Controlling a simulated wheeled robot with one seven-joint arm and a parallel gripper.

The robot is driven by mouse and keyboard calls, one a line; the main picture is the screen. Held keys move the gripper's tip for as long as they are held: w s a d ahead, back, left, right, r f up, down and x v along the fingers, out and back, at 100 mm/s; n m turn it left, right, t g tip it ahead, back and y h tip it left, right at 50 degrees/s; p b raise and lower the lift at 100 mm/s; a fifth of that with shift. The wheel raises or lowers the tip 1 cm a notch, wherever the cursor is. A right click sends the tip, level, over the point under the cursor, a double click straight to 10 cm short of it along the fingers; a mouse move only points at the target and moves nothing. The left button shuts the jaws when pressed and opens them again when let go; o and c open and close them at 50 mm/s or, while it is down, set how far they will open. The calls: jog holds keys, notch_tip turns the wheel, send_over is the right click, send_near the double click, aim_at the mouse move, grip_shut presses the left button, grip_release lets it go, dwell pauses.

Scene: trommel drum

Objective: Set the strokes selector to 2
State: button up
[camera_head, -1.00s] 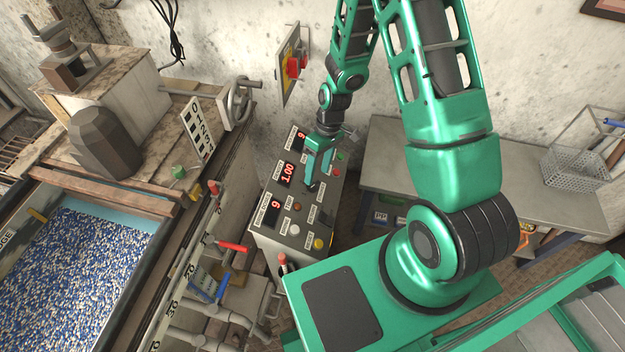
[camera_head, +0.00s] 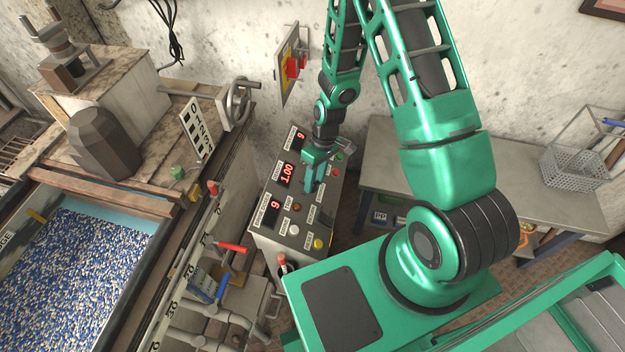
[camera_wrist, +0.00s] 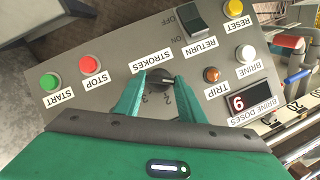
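The strokes selector (camera_wrist: 160,77) is a small dark knob on the grey control panel, under the STROKES label, which reads upside down in the wrist view. The digits 3 and 2 show beside it; any other digit is hidden or unclear. My gripper (camera_wrist: 160,79) has its two green fingers spread, one on each side of the knob, with the tips close to its ends. I cannot tell whether they touch it. In the head view my gripper (camera_head: 309,188) is over the middle of the panel (camera_head: 263,238) and covers the selector.
A green START button (camera_wrist: 49,82) and red STOP button (camera_wrist: 89,63) lie left of the selector in the wrist view. The RETURN switch (camera_wrist: 195,20), amber TRIP lamp (camera_wrist: 211,74) and BRINE DOSES display (camera_wrist: 250,104), reading 9, lie right. A grey bench (camera_head: 480,170) stands right of the panel.

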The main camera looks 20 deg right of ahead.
jog(key=shift+w+d+m, duration=0.1)
jog(key=shift+m, duration=0.3)
jog(key=m, duration=0.1)
jog(key=m+y, duration=0.2)
jog(key=shift+d+m+g, duration=0.25)
jog(key=shift+m+g, duration=0.05)
jog(key=m+y, duration=0.1)
jog(key=m, duration=0.2)
jog(key=shift+d+f+y, duration=0.1)
jog(key=shift+f+y, duration=0.05)
jog(key=shift+y, duration=0.15)
jog(key=shift+m+y, duration=0.7)
jog(key=shift+m, duration=1.1)
jog(key=shift+t, duration=0.4)
jog(key=o, duration=1)
